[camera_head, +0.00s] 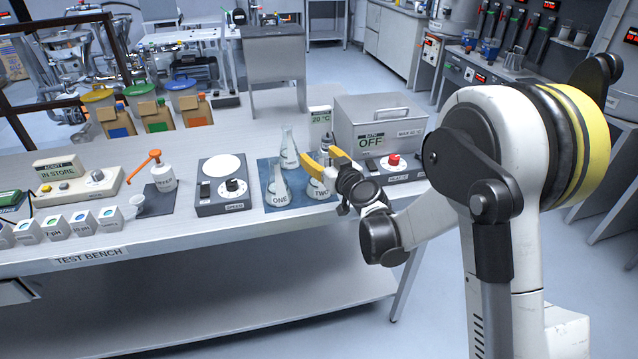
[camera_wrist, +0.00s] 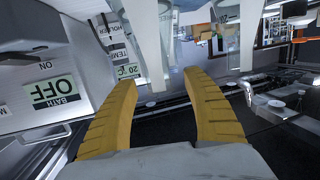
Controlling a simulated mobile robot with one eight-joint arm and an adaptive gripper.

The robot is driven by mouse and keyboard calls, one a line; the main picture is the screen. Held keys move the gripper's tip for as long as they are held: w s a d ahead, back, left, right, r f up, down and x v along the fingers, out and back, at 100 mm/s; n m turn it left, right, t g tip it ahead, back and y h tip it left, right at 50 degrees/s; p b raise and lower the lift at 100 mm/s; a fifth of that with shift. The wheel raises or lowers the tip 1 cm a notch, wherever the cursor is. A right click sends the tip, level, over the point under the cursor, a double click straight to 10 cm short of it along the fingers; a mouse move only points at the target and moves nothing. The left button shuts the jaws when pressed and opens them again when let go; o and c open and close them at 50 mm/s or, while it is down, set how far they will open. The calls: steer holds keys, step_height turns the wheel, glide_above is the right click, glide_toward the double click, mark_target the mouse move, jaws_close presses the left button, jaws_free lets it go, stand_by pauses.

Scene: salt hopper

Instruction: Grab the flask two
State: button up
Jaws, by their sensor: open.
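Flask two (camera_head: 321,190) is a clear conical flask with a "TWO" label, upright on a blue mat (camera_head: 268,172) on the bench. My gripper (camera_head: 326,161) has yellow fingers, open, at the height of this flask's neck, which they partly hide. In the wrist view the open fingers (camera_wrist: 165,95) point toward a pale glass shape (camera_wrist: 148,40), probably flask two. I cannot tell whether the neck is between the fingers or whether they touch it. Flask one (camera_head: 278,190), labelled "ONE", stands just left of it. A third flask (camera_head: 289,150) stands behind.
A grey bath box (camera_head: 375,130) reading "OFF" stands close on the right, with a red-knobbed control (camera_head: 393,160). A small 20 °C display (camera_head: 320,119) is behind. The bench's front strip is clear.

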steer(key=shift+w, duration=0.1)
steer(key=shift+c, duration=0.4)
jaws_close()
steer(key=shift+r, duration=0.1)
